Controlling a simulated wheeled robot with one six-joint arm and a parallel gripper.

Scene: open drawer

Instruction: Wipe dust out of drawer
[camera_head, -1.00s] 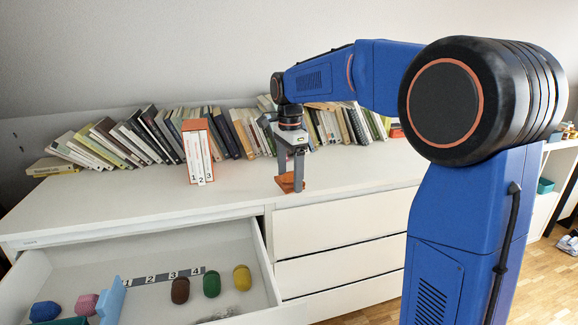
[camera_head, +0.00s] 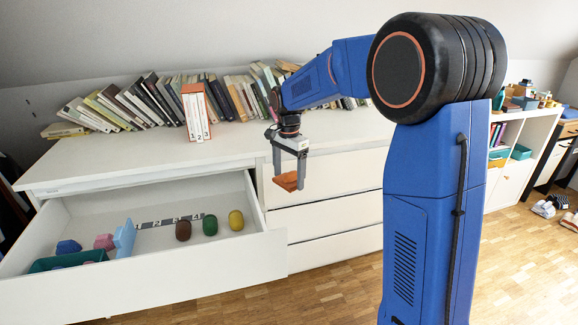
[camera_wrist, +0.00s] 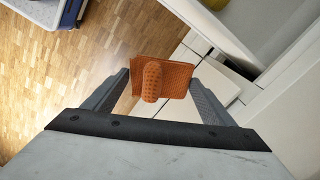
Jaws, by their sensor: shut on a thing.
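My gripper (camera_head: 289,170) is shut on an orange-brown pad (camera_head: 287,181) with a knobbed grip, which also shows between the fingers in the wrist view (camera_wrist: 180,77). It hangs in front of the closed drawer fronts, just right of the open drawer (camera_head: 150,288). In the drawer, brown (camera_head: 183,230), green (camera_head: 210,225) and yellow (camera_head: 236,220) rounded pieces sit by a grey numbered strip (camera_head: 150,224). A light-blue divider (camera_head: 124,238) stands left of them. The drawer's front panel hides the near part of its floor, and I see no dust now.
Blue (camera_head: 68,246) and pink (camera_head: 104,241) pieces and a teal tray (camera_head: 45,264) are at the drawer's left. Books and a boxed set (camera_head: 196,112) stand on the white dresser top (camera_head: 120,160). Wooden floor (camera_head: 330,290) is open in front; a shelf (camera_head: 512,165) stands right.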

